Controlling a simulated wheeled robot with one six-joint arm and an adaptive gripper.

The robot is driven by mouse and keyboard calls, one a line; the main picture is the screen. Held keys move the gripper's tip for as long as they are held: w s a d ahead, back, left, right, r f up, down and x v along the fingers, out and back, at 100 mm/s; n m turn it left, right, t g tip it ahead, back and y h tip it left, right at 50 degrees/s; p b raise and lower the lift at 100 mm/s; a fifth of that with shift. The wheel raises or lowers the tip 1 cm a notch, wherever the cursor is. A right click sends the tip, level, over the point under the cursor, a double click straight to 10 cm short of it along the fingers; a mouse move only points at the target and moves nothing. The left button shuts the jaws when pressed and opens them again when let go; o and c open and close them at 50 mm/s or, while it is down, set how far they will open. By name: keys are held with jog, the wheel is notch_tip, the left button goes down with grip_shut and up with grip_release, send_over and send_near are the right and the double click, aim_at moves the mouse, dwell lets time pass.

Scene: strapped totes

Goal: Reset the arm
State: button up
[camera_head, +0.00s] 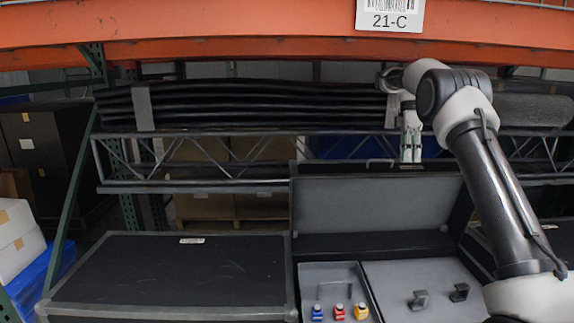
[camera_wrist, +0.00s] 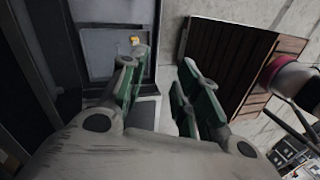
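My gripper (camera_head: 411,155) hangs fingers-down from my raised arm, above the open lid's upper edge at right of centre in the head view. In the wrist view my gripper (camera_wrist: 160,85) has its two green-padded fingers apart, with bare floor showing between them and nothing held. The open black case (camera_head: 372,243) stands below and in front of me, its lid raised.
The case holds a blue item (camera_head: 317,313), a red item (camera_head: 339,312) and a yellow item (camera_head: 361,311) in its left compartment. A closed black case (camera_head: 170,270) is at left. An orange shelf beam (camera_head: 200,30) crosses above, and a black bundle (camera_head: 260,106) lies behind.

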jog(key=s+f+m, duration=0.4)
jog(key=f+m, duration=0.2)
jog(key=m, duration=0.1)
jog(key=s+a+r+m+t, duration=0.1)
jog(key=s+r+m+t, duration=0.1)
jog(key=s, duration=1.1)
jog(key=s+a+r+m+t, duration=0.1)
jog(key=s+r+m+t, duration=0.2)
jog(key=s, duration=1.1)
jog(key=s+a+r+m+t, duration=0.1)
jog(key=s+r+m, duration=0.3)
jog(key=s, duration=1)
jog(key=shift+a+t, duration=0.4)
jog(key=shift+t, duration=0.4)
